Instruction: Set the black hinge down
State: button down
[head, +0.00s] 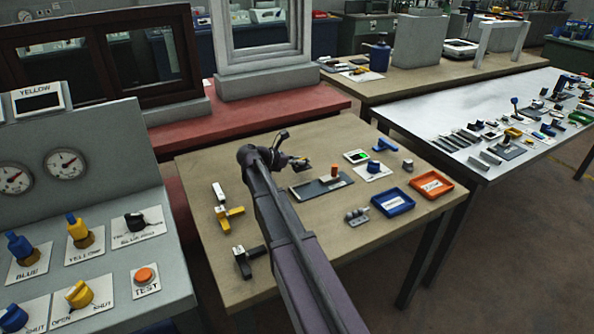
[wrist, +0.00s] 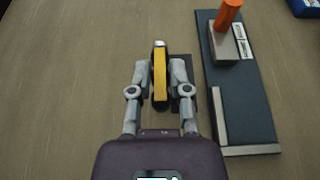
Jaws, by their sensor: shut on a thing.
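My gripper (wrist: 161,80) is shut on a narrow black piece with a yellow strip along its top (wrist: 160,76), which I take to be the black hinge. A grey finger presses on each side, and a pale tip shows at its far end. A dark patch lies just right of the right finger; I cannot tell whether it is part of the piece or shadow. In the head view my gripper (head: 299,163) is over the back part of the wooden table (head: 330,270), left of the dark fixture plate. Whether the piece touches the table is unclear.
The dark plate (wrist: 235,100) with a metal L-shaped edge and an orange peg (wrist: 229,14) lies close right. A blue tray (head: 393,203) and orange tray (head: 431,186) stand right. A yellow part (head: 231,214) and another black part (head: 247,261) lie left. Bare wood surrounds my gripper's left side.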

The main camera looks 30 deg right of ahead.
aim_at(297, 168)
dwell(0.3)
jog(key=shift+f+b, duration=1.8)
jog(key=shift+f, duration=0.1)
jog(key=c, duration=0.6)
grip_release()
jog(key=shift+r, duration=0.25)
jog(key=p+v, duration=0.4)
jog(key=v, duration=0.8)
jog(key=shift+p, duration=0.35)
